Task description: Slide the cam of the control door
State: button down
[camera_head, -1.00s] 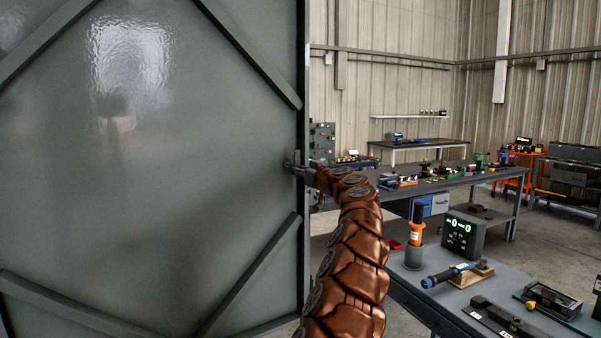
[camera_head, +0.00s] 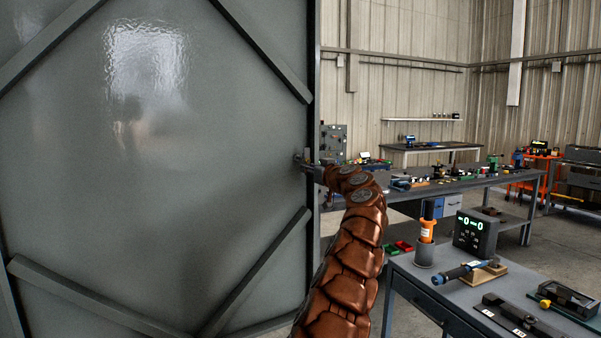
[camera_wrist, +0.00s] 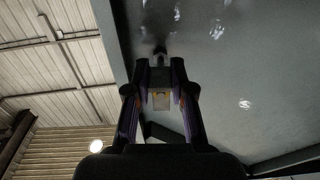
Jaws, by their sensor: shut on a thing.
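The large grey door (camera_head: 160,150) with diagonal braces fills the left of the head view. Its right edge is a vertical frame. My gripper (camera_head: 304,160) is at that edge, about mid-height in the picture, shut on a small part there that I take for the cam. The part is mostly hidden by the fingers in the head view. In the wrist view, my gripper (camera_wrist: 160,75) has its two fingers on either side of the small part (camera_wrist: 160,99), beside the grey door panel (camera_wrist: 240,60). Its exact shape is dark and hard to make out.
A near workbench (camera_head: 425,290) at lower right carries a display box (camera_head: 475,232), an orange-handled tool (camera_head: 427,230) and a blue-handled tool (camera_head: 455,272). A longer bench (camera_head: 450,180) with many small items stands behind. Some floor is clear between them and at far right.

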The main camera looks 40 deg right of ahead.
jog(key=shift+f, duration=0.7)
jog(key=c, duration=1.2)
grip_release()
jog(key=shift+w+d, duration=0.1)
jog(key=shift+o, duration=1)
jog(key=shift+r, duration=0.25)
jog(key=shift+r, duration=0.15)
jog(key=shift+s+a+r, duration=0.2)
jog(key=shift+s+a, duration=0.15)
jog(key=shift+s, duration=0.2)
jog(key=v, duration=0.6)
jog(key=shift+s+d+f, duration=0.15)
jog(key=shift+s+d, duration=0.2)
jog(key=shift+s, duration=0.05)
